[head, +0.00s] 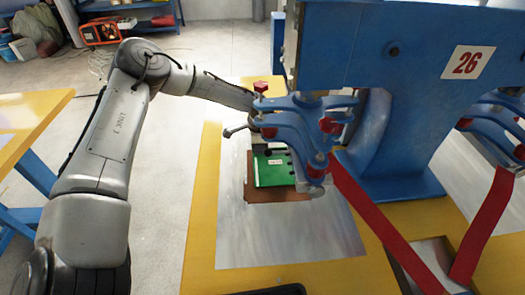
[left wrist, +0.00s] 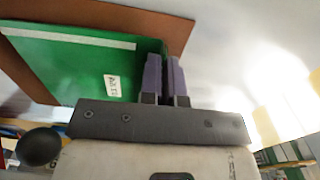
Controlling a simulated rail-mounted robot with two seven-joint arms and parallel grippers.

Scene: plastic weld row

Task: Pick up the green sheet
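The green sheet (head: 272,172) lies on a brown board below the blue clamp arms in the head view. It has a small white label and a pale strip along one edge. It fills the upper left of the left wrist view (left wrist: 75,62). My left gripper (left wrist: 166,72) has its two purplish fingers close together at the sheet's right edge, with that edge running in between them. It looks shut on the edge. In the head view the clamp arms hide most of this gripper. My right gripper is not in view.
The brown board (head: 280,196) rests on a grey plate on a yellow table (head: 203,190). The blue machine (head: 400,60) marked 26 stands close on the right, its clamp arms (head: 305,122) overhanging the sheet. Red straps (head: 375,215) hang at the right. Open floor lies left.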

